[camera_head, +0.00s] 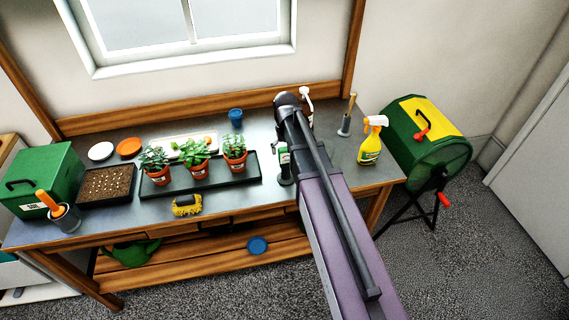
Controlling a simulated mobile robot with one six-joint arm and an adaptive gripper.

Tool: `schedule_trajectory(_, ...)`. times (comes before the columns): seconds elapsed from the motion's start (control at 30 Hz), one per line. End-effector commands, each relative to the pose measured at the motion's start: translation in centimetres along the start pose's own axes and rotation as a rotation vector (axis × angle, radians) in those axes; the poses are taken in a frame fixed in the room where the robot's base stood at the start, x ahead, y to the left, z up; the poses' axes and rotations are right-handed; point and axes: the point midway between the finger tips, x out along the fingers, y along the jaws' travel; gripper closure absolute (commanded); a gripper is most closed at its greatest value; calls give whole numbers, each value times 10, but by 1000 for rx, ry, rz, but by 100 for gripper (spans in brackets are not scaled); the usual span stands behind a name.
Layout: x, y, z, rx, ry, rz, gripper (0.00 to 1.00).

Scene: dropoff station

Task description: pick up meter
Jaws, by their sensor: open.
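A small upright green-and-white device (284,156), which looks like the meter, stands on the grey bench top (330,180). It is just right of the plant tray, close against the left edge of my arm in the picture. A dark round part shows at its foot. My dark and purple arm reaches up across the right part of the bench and covers what lies behind it. My gripper does not show; I cannot tell how far it is from the meter.
Three potted plants (199,170) stand in a black tray (240,180). A yellow brush (187,206), seedling tray (106,184) and green box (42,178) are left. A spray bottle (370,145) stands right, near a green tumbler (428,145).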

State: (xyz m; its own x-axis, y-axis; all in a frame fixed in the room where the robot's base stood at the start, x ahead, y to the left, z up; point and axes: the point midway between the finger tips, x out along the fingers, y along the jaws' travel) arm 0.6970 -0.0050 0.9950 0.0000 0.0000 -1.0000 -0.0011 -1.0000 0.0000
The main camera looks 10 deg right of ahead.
Motion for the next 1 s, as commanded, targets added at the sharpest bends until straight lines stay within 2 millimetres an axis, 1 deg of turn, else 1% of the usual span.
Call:
schedule_trajectory(0.03, 8, 0, 0, 0, 0, 0, 0)
schedule_trajectory(0.1, 13, 0, 0, 0, 0, 0, 0)
schedule_trajectory(0.4, 31, 0, 0, 0, 0, 0, 0)
schedule_trajectory(1.0, 32, 0, 0, 0, 0, 0, 0)
